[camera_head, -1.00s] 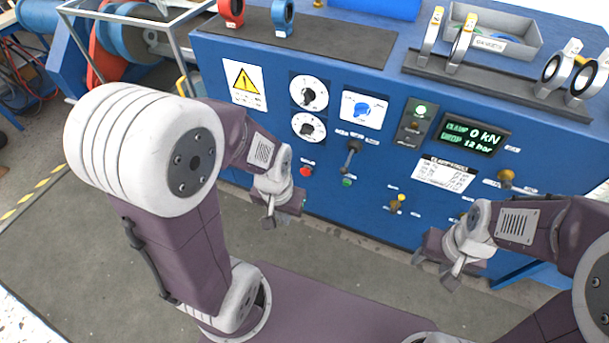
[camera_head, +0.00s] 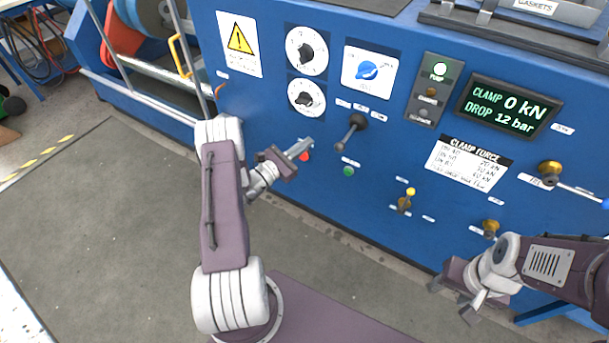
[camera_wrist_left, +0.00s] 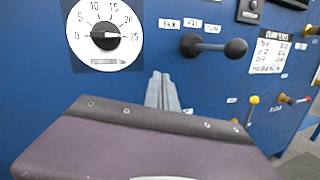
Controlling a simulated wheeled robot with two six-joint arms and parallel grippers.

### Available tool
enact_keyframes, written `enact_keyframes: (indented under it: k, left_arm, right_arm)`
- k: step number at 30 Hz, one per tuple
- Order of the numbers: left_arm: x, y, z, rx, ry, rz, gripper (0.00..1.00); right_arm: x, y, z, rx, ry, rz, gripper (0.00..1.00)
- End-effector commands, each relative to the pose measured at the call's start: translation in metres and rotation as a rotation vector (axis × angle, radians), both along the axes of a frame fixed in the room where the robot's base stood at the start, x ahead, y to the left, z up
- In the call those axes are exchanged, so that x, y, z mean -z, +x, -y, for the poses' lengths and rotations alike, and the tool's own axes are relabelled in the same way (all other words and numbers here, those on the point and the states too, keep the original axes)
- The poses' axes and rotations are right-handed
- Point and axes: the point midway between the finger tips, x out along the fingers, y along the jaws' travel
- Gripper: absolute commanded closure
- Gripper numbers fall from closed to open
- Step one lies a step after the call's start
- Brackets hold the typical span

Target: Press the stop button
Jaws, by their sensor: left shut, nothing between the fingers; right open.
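The red stop button (camera_head: 304,156) sits on the blue panel, left of a green button (camera_head: 348,171). My left gripper (camera_head: 304,147) is shut and empty, with its fingertips overlapping the red button in the head view. I cannot tell whether they touch it. In the left wrist view the shut fingers (camera_wrist_left: 162,90) point at the panel, and the red button does not show there, likely hidden behind the gripper. My right gripper (camera_head: 452,299) is open and empty, low in front of the panel at the right.
A black lever (camera_head: 350,132) sticks out just right of and above the red button. Dials (camera_head: 306,51), a blue knob (camera_head: 367,70) and a lit display (camera_head: 509,106) are higher up. A yellow-tipped lever (camera_head: 406,200) is to the right. Floor (camera_head: 120,220) at the left is clear.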

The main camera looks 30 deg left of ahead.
Motion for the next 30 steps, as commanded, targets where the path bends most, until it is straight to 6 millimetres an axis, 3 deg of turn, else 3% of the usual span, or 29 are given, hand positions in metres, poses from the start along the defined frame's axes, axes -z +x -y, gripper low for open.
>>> enact_keyframes:
  k: [1, 3, 6, 9, 12, 23, 26, 30]
  left_arm:
    - [0.053, -0.010, -0.023, -0.069, -0.031, -0.037, 1.00]
    - [0.099, -0.025, -0.045, -0.136, -0.069, -0.079, 1.00]
    - [0.148, -0.048, -0.062, -0.199, -0.120, -0.132, 1.00]
    - [0.177, -0.063, -0.073, -0.243, -0.154, -0.162, 1.00]
    - [0.186, -0.071, -0.082, -0.270, -0.163, -0.168, 1.00]
    - [0.183, -0.070, -0.084, -0.274, -0.161, -0.167, 1.00]
    - [0.185, -0.061, -0.083, -0.272, -0.159, -0.165, 1.00]
    - [0.186, -0.034, -0.080, -0.269, -0.157, -0.164, 1.00]
  right_arm:
    - [0.027, 0.000, 0.000, 0.000, 0.000, 0.000, 0.50]
    - [0.043, 0.000, 0.000, 0.000, 0.000, 0.000, 0.50]
    - [0.059, 0.000, 0.000, 0.000, 0.000, 0.000, 0.50]
    - [0.069, 0.000, 0.000, 0.000, 0.000, 0.000, 0.50]
    - [0.075, 0.000, 0.000, 0.000, 0.000, 0.000, 0.50]
    - [0.073, 0.000, 0.000, 0.000, 0.000, 0.000, 0.50]
    - [0.077, 0.000, 0.000, 0.000, 0.000, 0.000, 0.50]
    - [0.087, 0.000, 0.000, 0.000, 0.000, 0.000, 0.50]
